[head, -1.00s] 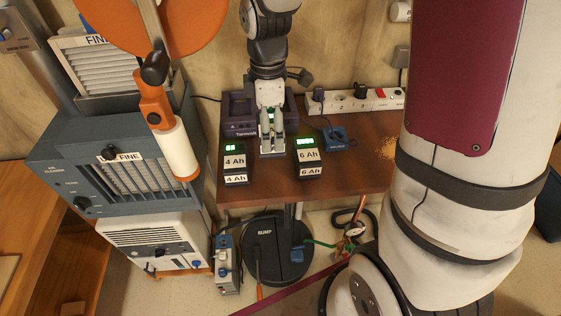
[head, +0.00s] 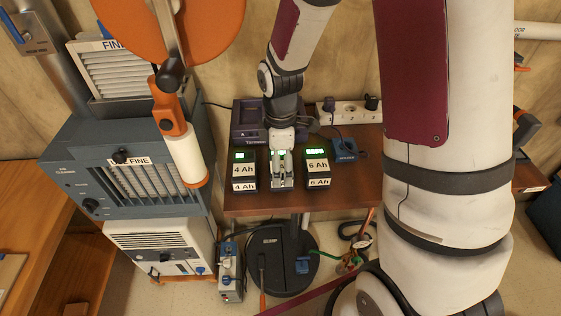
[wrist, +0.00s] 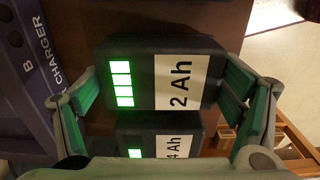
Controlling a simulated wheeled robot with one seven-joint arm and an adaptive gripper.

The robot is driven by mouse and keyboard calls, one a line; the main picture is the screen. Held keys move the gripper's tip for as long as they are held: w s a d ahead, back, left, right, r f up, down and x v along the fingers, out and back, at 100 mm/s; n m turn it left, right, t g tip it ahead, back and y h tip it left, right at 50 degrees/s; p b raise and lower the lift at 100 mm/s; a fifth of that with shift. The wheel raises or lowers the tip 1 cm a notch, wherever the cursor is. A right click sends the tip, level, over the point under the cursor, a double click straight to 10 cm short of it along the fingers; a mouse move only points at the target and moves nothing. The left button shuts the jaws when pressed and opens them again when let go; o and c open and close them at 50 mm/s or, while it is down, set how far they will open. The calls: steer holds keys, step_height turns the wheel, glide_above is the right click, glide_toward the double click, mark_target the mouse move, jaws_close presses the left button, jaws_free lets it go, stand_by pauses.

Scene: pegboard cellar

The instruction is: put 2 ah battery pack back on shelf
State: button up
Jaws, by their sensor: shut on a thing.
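The 2 Ah battery pack (wrist: 138,75) is dark, with a white label and lit green bars. My gripper (wrist: 165,98) is shut on it, one finger at each side. In the head view my gripper (head: 282,168) points down between the 4 Ah pack (head: 243,171) and the 6 Ah pack (head: 317,168), and hides most of the 2 Ah pack. I cannot tell whether the 2 Ah pack touches the brown shelf (head: 360,186). The 4 Ah pack also shows close by in the wrist view (wrist: 140,150).
The purple charger (head: 246,115) stands behind the packs, and its edge shows in the wrist view (wrist: 38,60). A blue device (head: 344,150) lies right of the 6 Ah pack, with a power strip (head: 348,112) behind. The shelf's right part is clear. A grey air cleaner (head: 75,170) stands left.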

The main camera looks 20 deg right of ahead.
steer(key=shift+f, duration=0.1)
steer(key=o, duration=1)
step_height(320, 180, up, 12)
steer(key=s+r+m+t, duration=0.2)
steer(key=s+r+m, duration=0.4)
steer(key=s, duration=0.3)
steer(key=s+r+m+t, duration=0.2)
steer(key=s+r+m, duration=0.5)
steer(key=s+m, duration=0.1)
steer(key=shift+s+d+r+t, duration=0.15)
steer(key=shift+s+t, duration=0.25)
steer(key=shift+s, duration=0.5)
